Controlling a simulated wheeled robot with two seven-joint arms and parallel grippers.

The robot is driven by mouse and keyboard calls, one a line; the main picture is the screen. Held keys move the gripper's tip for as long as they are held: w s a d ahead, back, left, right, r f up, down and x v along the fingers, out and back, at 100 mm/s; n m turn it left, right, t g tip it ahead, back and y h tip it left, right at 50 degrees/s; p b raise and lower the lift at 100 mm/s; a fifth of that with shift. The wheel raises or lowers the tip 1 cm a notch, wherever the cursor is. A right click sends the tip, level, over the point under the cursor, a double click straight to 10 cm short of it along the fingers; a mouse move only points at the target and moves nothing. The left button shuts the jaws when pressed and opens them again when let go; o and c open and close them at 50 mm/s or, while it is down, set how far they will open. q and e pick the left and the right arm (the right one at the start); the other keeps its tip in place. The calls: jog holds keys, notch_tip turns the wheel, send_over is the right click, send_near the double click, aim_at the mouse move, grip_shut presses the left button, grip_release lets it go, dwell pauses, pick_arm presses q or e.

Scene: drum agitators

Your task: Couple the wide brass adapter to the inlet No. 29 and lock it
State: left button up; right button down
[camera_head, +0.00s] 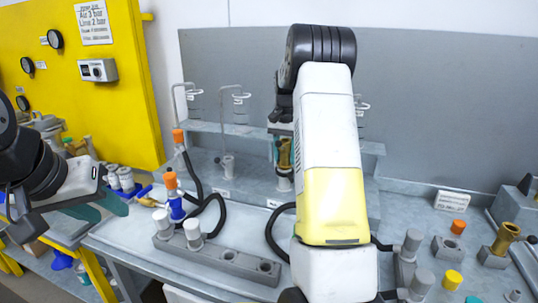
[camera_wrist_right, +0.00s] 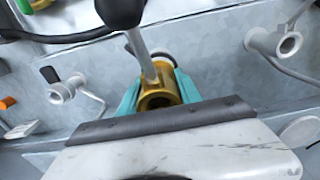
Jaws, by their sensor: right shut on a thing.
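My right gripper (camera_wrist_right: 156,84) is shut on a brass adapter (camera_wrist_right: 160,98), with a teal finger on either side of it. In the head view this adapter (camera_head: 285,153) shows beside my right arm, just above a pale upright fitting (camera_head: 284,182) on the rear bench. Whether they touch is not clear. In the wrist view a grey rod with a black knob (camera_wrist_right: 121,10) crosses in front of the adapter. My left gripper (camera_head: 104,208) is at the left, its teal fingers apart and empty. No number 29 is readable on the small labels.
Another brass piece (camera_head: 506,238) stands on a block at the right. A grey rack (camera_head: 225,258) holds capped fittings, and black hoses loop behind it. Another pale fitting (camera_head: 228,168) stands left of my right arm. A yellow panel (camera_head: 85,80) rises at the left.

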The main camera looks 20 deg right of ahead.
jog(key=shift+f, duration=0.35)
dwell(0.4)
jog(key=c, duration=0.7)
grip_release()
jog(key=shift+c, duration=0.2)
notch_tip(320, 180, up, 17)
jog(key=shift+r, duration=0.1)
dwell(0.4)
